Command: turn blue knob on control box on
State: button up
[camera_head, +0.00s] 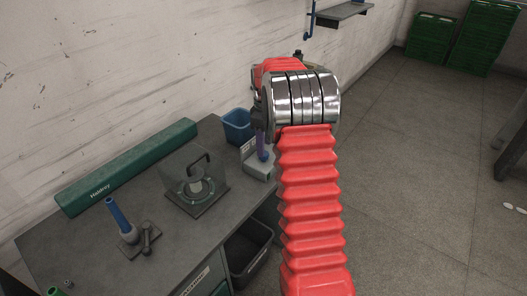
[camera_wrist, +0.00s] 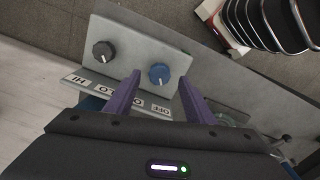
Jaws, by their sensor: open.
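The control box (camera_wrist: 125,50) is a pale grey housing with a sloped face. In the wrist view it carries a blue knob (camera_wrist: 159,73) and a dark grey knob (camera_wrist: 103,51) to its left. A small light mark shows on the blue knob's lower part. White labels run along the edge below the knobs; one appears to read OFF. My gripper (camera_wrist: 159,78) is open, its purple fingers either side of the blue knob in the picture; contact cannot be told. In the head view the box (camera_head: 261,171) stands at the bench's right end, with my gripper's purple finger (camera_head: 262,148) over it.
The bench (camera_head: 95,238) also holds a blue bin (camera_head: 238,126) behind the box, a clear-covered device (camera_head: 196,187), a blue-handled tool (camera_head: 117,215) and a long green case (camera_head: 125,168). A dark bin (camera_head: 247,252) is below the bench edge.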

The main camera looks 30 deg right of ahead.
jog(key=shift+f, duration=1.8)
jog(key=shift+c, duration=0.4)
